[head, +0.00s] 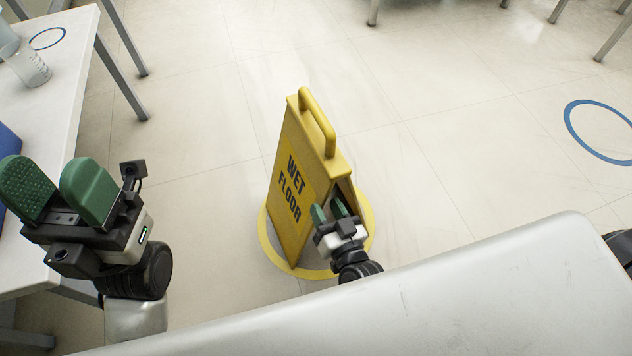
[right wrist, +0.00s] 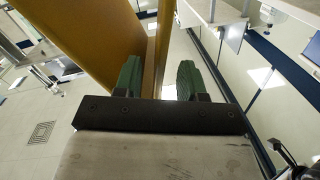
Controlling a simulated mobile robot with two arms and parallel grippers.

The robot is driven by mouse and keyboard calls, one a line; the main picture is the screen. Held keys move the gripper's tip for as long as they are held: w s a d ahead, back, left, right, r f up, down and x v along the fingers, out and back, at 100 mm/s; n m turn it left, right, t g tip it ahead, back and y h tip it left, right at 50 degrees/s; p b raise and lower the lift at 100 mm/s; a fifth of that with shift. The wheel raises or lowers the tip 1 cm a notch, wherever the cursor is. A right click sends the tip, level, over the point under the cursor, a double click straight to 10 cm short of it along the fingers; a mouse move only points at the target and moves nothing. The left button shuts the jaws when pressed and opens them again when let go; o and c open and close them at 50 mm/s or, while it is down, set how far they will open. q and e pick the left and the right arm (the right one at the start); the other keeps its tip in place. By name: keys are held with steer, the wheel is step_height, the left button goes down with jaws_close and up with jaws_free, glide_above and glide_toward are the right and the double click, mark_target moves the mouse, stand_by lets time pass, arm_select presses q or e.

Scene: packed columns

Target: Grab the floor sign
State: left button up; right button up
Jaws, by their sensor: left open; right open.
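The yellow floor sign (head: 290,185), marked "WET FLOOR", stands upright on the floor with a handle on top. My right gripper (head: 334,212) is open at the sign's right, open side, low down near its panels. In the right wrist view the sign (right wrist: 95,40) fills the upper left, and a narrow yellow strip shows between the green fingers (right wrist: 160,78). Whether the fingers touch it I cannot tell. My left gripper (head: 58,178) is open and empty at the far left, apart from the sign.
A yellow ring (head: 266,240) is marked on the floor around the sign. A white table (head: 62,100) with a clear beaker (head: 28,66) stands at the left. A blue ring (head: 568,120) marks the floor at right. The floor behind the sign is clear.

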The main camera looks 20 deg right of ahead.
mark_target(317, 191)
steer(key=w, duration=0.1)
steer(key=w+b, duration=0.1)
steer(key=w, duration=0.1)
steer(key=w+b, duration=0.1)
steer(key=shift+w+a+f, duration=0.2)
steer(key=shift+a, duration=0.15)
steer(key=shift+w+r+b, duration=0.1)
steer(key=shift+w+b, duration=0.2)
steer(key=shift+w, duration=0.15)
jaws_close()
stand_by(0.6)
steer(key=shift+r, duration=0.2)
